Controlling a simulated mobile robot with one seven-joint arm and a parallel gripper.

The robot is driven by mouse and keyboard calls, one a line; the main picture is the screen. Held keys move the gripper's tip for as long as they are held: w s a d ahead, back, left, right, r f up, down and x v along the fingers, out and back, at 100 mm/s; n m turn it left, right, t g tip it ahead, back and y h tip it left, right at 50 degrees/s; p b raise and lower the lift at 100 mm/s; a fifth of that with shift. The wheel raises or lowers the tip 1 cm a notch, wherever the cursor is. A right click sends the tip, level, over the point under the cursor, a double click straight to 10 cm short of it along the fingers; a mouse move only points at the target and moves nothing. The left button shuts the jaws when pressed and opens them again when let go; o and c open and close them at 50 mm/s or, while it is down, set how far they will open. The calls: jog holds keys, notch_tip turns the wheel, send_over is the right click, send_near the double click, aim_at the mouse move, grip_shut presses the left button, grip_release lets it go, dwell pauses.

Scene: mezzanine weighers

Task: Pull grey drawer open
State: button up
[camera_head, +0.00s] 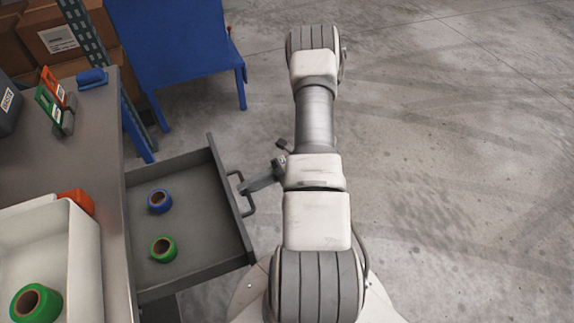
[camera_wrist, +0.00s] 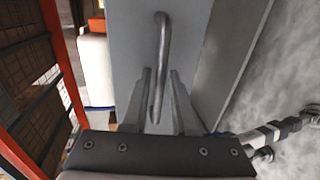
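The grey drawer (camera_head: 190,215) stands pulled out from the grey workbench in the head view, its inside showing. Its dark bar handle (camera_head: 249,205) is on the front panel, at the drawer's right side. In the wrist view the handle (camera_wrist: 162,50) stands out from the grey drawer front (camera_wrist: 125,35). My gripper (camera_head: 243,188) is at the handle. In the wrist view its two fingers (camera_wrist: 160,75) lie on either side of the handle bar, with a narrow gap showing, so they look open around it.
A blue tape roll (camera_head: 160,201) and a green tape roll (camera_head: 163,249) lie in the drawer. A white bin (camera_head: 85,262) with another green roll (camera_head: 36,303) is on the bench (camera_head: 95,135). A blue panel on legs (camera_head: 170,45) stands behind. The floor to the right is clear.

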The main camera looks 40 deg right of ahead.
jog(key=v, duration=1.6)
jog(key=shift+d+p, duration=0.15)
jog(key=shift+p, duration=0.3)
jog(key=w+a+r+n+g+h, duration=0.2)
jog(key=a+r+n+g+h, duration=0.1)
jog(key=a+r+n, duration=0.55)
jog(key=w+a+r+n+g+h, duration=0.3)
jog(key=a+r+n+h, duration=0.15)
jog(key=r+n, duration=0.6)
jog(key=s+a+r+n+t+h, duration=0.3)
jog(key=s+a+r+n+h, duration=0.25)
jog(key=n, duration=0.45)
jog(key=s+a+r+n+t+h, duration=0.2)
jog(key=s+a+r+n+t, duration=0.15)
jog(key=a+r+n, duration=0.5)
notch_tip(320, 180, up, 12)
jog(key=n+p, duration=0.2)
jog(key=p, duration=1.1)
jog(key=shift+s+f, duration=0.2)
jog(key=shift+s, duration=0.25)
